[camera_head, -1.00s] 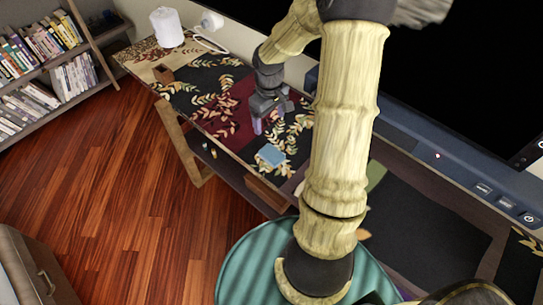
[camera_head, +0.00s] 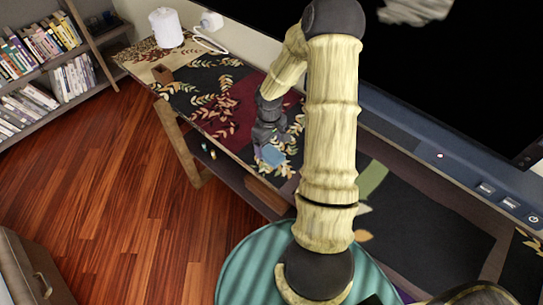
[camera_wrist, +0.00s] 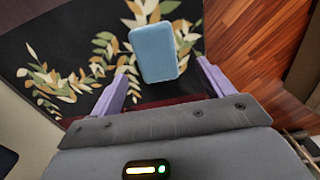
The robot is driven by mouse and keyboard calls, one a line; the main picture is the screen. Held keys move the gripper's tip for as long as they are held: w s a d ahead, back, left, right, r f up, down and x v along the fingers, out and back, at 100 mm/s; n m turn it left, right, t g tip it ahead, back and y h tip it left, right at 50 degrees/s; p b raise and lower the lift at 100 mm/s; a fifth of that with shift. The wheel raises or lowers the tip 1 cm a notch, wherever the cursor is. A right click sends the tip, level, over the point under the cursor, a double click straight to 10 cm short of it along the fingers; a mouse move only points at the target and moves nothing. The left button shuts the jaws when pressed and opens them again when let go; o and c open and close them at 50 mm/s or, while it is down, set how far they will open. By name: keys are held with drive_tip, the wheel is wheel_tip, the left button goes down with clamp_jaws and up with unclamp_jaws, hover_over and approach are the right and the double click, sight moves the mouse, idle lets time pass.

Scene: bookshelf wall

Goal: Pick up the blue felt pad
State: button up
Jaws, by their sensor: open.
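The blue felt pad (camera_wrist: 153,52) is a light blue rounded rectangle lying flat on the dark, leaf-patterned table top. In the wrist view it lies ahead of my gripper (camera_wrist: 160,82), between the lines of the two purple fingers. The fingers are apart and nothing is held between them. In the head view the pad (camera_head: 273,155) shows near the table's front edge, with my gripper (camera_head: 266,148) above or right beside it and partly covering it. I cannot tell the exact height between fingers and pad.
A large dark screen (camera_head: 450,80) runs along the back. The wooden floor (camera_head: 120,200) lies beyond the table's front edge. A bookshelf (camera_head: 50,60) stands at the left.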

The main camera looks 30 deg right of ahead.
sight(271, 154)
drive_tip(key=shift+s+d+f, duration=0.1)
drive_tip(key=shift+d+f, duration=0.05)
drive_tip(key=shift+f, duration=1.15)
drive_tip(key=shift+s+d+f, duration=0.1)
drive_tip(key=shift+d+f, duration=0.05)
drive_tip(key=shift+f, duration=1.15)
drive_tip(key=c, duration=1.1)
drive_tip(key=shift+o, duration=0.2)
wheel_tip(271, 154, up, 10)
drive_tip(key=shift+p, duration=0.45)
